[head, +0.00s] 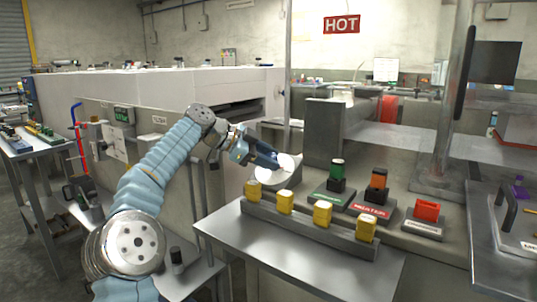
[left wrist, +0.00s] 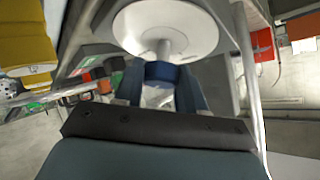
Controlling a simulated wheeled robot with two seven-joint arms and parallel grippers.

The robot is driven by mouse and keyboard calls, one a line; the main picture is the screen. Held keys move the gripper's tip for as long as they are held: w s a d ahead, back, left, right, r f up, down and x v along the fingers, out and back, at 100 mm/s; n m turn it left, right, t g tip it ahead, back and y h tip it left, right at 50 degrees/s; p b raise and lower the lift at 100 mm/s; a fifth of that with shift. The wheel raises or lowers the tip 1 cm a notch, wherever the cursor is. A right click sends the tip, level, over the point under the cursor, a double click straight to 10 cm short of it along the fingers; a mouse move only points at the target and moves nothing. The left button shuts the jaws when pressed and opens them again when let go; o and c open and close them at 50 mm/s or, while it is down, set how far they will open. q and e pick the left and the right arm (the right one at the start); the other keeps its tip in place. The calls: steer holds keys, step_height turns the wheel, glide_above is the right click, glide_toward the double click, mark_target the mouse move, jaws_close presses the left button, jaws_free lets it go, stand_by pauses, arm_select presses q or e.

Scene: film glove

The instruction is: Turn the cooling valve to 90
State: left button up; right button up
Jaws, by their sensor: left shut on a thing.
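A round pale disc with a central stem, which appears to be the cooling valve (left wrist: 185,18), fills the upper middle of the left wrist view. A blue part (left wrist: 163,71) sits at the near end of its stem. My left gripper (left wrist: 162,88) is shut on this stem end, one dark finger on each side. In the head view the left gripper (head: 271,162) reaches the valve's pale disc (head: 287,177) from the left and partly hides it. No scale or angle mark on the valve can be read. My right gripper does not show.
A row of yellow blocks (head: 285,201) on a grey bar stands just in front of the valve. Green, orange and red switches (head: 427,211) on labelled bases are to the right. A metal table (head: 300,262) has bare room in front. A grey post (head: 453,110) rises at right.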

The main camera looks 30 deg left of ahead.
mark_target(269, 156)
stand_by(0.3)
arm_select(q)
steer(key=o, duration=1.1)
steer(key=shift+c, duration=0.2)
steer(key=shift+r, duration=0.35)
step_height(269, 156, up, 3)
steer(key=shift+r+p, duration=0.15)
steer(key=shift+p, duration=0.95)
steer(key=s+d+r+b, duration=0.3)
steer(key=s+d+r, duration=0.4)
steer(key=s, duration=0.5)
step_height(269, 156, up, 2)
steer(key=shift+d, duration=0.2)
